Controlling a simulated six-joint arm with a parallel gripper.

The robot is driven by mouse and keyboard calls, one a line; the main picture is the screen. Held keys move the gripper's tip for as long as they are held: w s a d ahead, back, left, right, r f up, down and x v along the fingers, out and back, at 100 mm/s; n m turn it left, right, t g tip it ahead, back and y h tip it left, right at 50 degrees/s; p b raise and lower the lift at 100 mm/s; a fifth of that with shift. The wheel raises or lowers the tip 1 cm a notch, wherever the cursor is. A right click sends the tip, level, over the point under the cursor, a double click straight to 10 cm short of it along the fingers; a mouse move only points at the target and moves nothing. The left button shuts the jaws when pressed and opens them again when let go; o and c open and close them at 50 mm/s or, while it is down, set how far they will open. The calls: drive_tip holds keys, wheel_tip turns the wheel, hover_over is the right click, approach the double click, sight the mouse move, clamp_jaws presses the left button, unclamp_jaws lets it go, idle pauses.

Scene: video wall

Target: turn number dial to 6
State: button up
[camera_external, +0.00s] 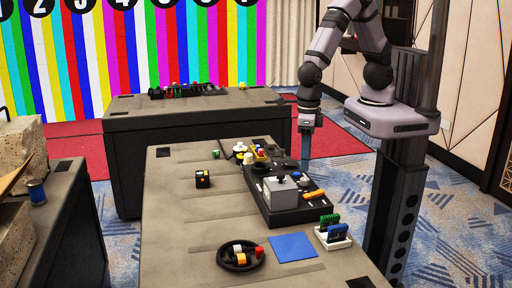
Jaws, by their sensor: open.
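A black control panel (318,203) lies on the near table and carries a grey box (281,189) with a dark knob on top, and round dark parts (262,168) toward its far end. The number dial cannot be made out for sure at this size, and no numerals on the panel are readable. My gripper (306,160) hangs pointing down at the right edge of the table, to the right of the panel's far end and apart from it. It looks empty; its fingers are small and hard to see.
An orange handle (314,195), a white rack with green and blue pieces (334,235), a blue mat (293,247), a black bowl with coloured blocks (238,267) and a dark cube (202,178) surround the panel. The table's left side (175,230) is mostly clear.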

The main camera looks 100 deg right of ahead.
sight(304, 179)
drive_tip(key=shift+f+p, duration=0.3)
drive_tip(key=shift+f, duration=2.75)
drive_tip(key=c, duration=1)
